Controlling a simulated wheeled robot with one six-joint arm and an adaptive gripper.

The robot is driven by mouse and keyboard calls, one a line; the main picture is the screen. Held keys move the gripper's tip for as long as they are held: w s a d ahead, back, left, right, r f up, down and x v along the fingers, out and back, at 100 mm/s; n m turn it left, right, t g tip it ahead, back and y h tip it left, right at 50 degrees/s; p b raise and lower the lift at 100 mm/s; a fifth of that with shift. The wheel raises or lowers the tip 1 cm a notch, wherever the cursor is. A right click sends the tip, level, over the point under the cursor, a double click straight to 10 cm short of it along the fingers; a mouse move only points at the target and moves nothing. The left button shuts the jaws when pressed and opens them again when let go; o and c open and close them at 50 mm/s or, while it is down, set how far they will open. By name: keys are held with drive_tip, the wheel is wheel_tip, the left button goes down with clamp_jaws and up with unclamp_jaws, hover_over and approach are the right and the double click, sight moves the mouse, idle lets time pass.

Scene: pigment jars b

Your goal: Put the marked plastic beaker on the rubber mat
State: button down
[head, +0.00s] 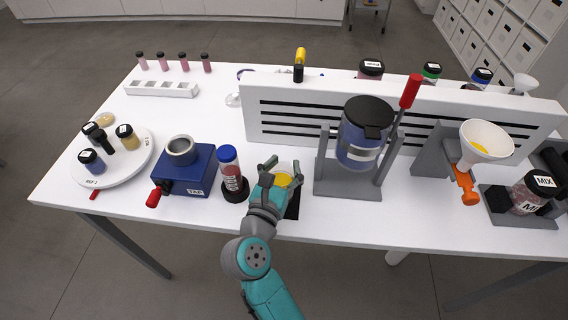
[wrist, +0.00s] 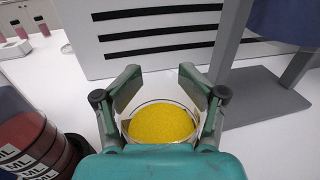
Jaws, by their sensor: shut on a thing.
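A clear beaker (head: 284,180) with yellow powder in it sits between the fingers of my gripper (head: 282,171) near the table's front edge. In the wrist view the round beaker (wrist: 162,122) shows from above, with a finger on each side. My gripper (wrist: 160,86) is shut on the beaker, which looks upright. Its marking cannot be seen. A black mat (head: 293,206) shows partly at the front edge, beside and below my gripper, which hides much of it. I cannot tell whether the beaker touches the mat.
A red-filled tube with a blue cap (head: 231,170) stands close to the left. A grey stand holding a blue jar (head: 362,135) is close to the right. A white slotted panel (head: 270,110) rises behind. A blue box (head: 188,172) and a round white tray (head: 138,165) stand farther left.

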drive_tip(key=shift+c, duration=0.5)
unclamp_jaws()
drive_tip(key=shift+f, duration=0.1)
drive_tip(key=shift+s+a, duration=0.1)
drive_tip(key=shift+s, duration=0.25)
drive_tip(key=v, duration=1.1)
drive_tip(key=shift+s+a, duration=0.1)
drive_tip(key=shift+s, duration=0.1)
